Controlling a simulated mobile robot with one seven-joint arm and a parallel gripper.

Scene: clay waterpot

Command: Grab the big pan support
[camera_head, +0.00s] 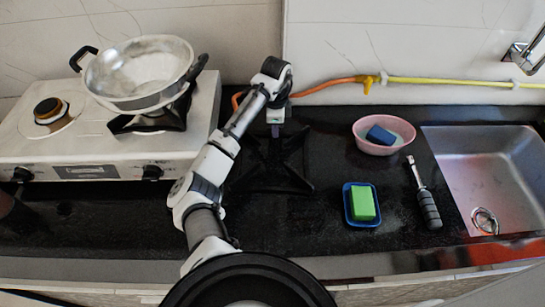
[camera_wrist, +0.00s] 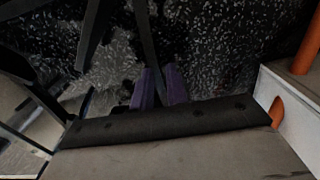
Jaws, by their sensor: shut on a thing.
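The big pan support (camera_head: 290,176), a black metal grate with several arms, shows on the dark counter to the right of the stove. Black against black, its outline is hard to make out, and I cannot tell whether all of it touches the counter. My gripper (camera_head: 275,133) points down at its back part. In the wrist view my gripper's purple fingertips (camera_wrist: 160,86) are shut on one thin black bar of the pan support (camera_wrist: 149,45). Part of the support is hidden behind my fingers and my arm.
The white stove (camera_head: 60,150) stands at left with a metal pan (camera_head: 138,75) on its right burner. At right are a pink bowl (camera_head: 370,147), a blue tray with a green sponge (camera_head: 362,204), a black-handled tool (camera_head: 429,208) and the sink (camera_head: 480,165). An orange hose (camera_head: 325,85) runs behind.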

